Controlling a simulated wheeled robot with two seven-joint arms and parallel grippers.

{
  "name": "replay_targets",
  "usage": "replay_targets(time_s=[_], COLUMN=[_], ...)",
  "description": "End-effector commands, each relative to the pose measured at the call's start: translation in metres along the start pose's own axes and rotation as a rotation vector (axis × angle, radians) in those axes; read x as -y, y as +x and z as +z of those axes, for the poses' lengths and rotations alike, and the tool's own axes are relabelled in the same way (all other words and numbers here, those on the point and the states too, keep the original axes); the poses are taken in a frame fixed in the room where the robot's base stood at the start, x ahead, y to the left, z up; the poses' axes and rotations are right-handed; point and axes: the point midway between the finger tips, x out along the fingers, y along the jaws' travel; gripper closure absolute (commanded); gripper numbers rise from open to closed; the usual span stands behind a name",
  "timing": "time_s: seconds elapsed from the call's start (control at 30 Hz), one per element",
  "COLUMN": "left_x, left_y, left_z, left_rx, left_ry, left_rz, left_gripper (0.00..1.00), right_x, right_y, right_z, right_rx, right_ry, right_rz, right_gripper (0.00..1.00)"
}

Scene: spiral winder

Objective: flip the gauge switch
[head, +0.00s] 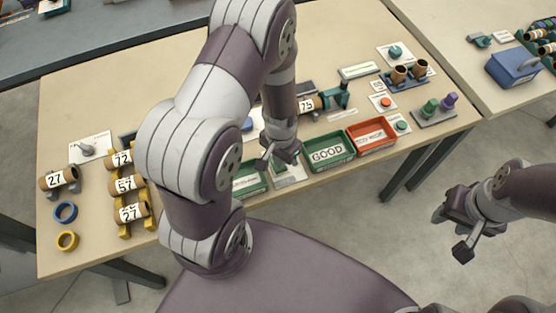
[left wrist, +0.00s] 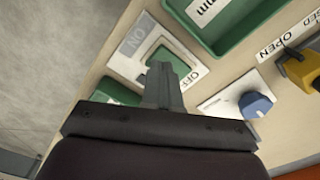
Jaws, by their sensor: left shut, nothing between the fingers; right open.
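The gauge switch shows in the left wrist view as a green rocker (left wrist: 172,62) on a white plate with ON and OFF labels. In the head view its white plate (head: 290,174) lies at the table's front edge, partly hidden by my left gripper. My left gripper (head: 280,157) is shut and empty, right over the switch. In the left wrist view its fingertips (left wrist: 160,72) overlap the rocker; I cannot tell whether they touch it. My right gripper (head: 452,232) is open and empty, off the table's front edge at the right.
A green GOOD tray (head: 338,161) and a red tray (head: 370,146) stand right of the switch; another green tray (head: 262,183) is to its left. A blue knob (left wrist: 257,104) and a yellow part (left wrist: 303,70) are near. Numbered rolls (head: 130,212) lie at the left.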

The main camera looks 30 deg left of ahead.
Motion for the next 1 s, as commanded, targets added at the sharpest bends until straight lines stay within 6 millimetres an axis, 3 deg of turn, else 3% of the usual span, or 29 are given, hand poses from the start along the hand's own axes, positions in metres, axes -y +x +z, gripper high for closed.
replay_targets(time_s=[1.0], left_x=[0.0], left_y=[0.0071], left_z=[0.0001], left_rx=[0.0], left_ry=[0.0], left_rz=[0.0], left_gripper=[1.0], right_x=[0.0], right_y=[0.0051], right_z=[0.0006], right_rx=[0.0], right_ry=[0.0], right_rz=[0.0], right_gripper=[0.57])
